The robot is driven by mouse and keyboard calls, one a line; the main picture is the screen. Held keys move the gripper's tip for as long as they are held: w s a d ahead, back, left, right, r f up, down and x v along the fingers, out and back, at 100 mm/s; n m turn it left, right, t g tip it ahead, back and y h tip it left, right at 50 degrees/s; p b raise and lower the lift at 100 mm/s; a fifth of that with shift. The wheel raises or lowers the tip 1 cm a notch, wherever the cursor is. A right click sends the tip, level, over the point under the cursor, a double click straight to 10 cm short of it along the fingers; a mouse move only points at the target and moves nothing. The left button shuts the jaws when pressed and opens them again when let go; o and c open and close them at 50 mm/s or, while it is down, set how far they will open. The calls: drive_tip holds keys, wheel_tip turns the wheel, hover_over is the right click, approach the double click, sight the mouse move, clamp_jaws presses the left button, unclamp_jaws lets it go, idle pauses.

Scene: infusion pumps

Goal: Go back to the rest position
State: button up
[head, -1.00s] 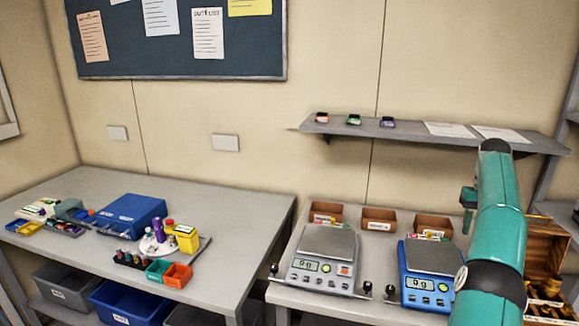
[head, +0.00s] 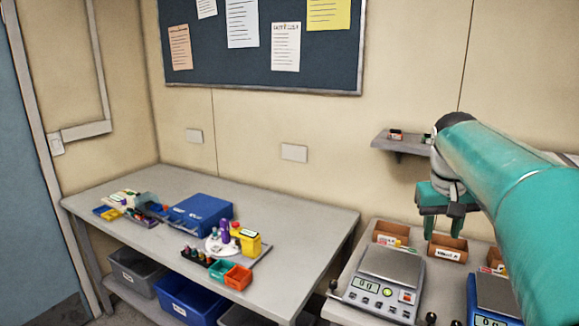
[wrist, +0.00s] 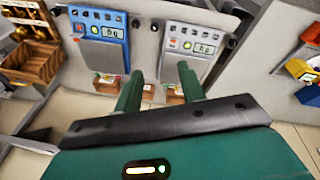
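My gripper (head: 443,222) hangs in the air at the right of the head view, above the back of the right-hand bench and below the wall shelf. In the wrist view its two green fingers (wrist: 160,88) stand apart with nothing between them, so it is open and empty. A grey scale (head: 388,275) and a blue scale (head: 493,298) stand on the bench; the wrist view also shows the blue scale (wrist: 102,45) and the grey scale (wrist: 190,45) beyond the fingers. My teal arm hides part of the shelf and bench on the right.
Small brown bins (head: 447,248) line the back of the bench. A wall shelf (head: 400,144) carries small coloured items. The left table (head: 290,225) holds a blue case (head: 202,213), a yellow box (head: 250,243) and small trays. A wooden crate (wrist: 33,62) shows in the wrist view.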

drive_tip(key=s+a+f+n+t+y, duration=0.1)
drive_tip(key=s+a+f+t, duration=0.1)
drive_tip(key=s+a+f, duration=0.4)
drive_tip(key=s+a+f+t, duration=0.1)
drive_tip(key=s+a+f, duration=0.5)
drive_tip(key=s+a, duration=0.4)
drive_tip(key=s, duration=0.5)
drive_tip(key=shift+a+n+t+y, duration=0.35)
drive_tip(key=shift+n+t+y, duration=0.05)
drive_tip(key=shift+d+f, duration=0.1)
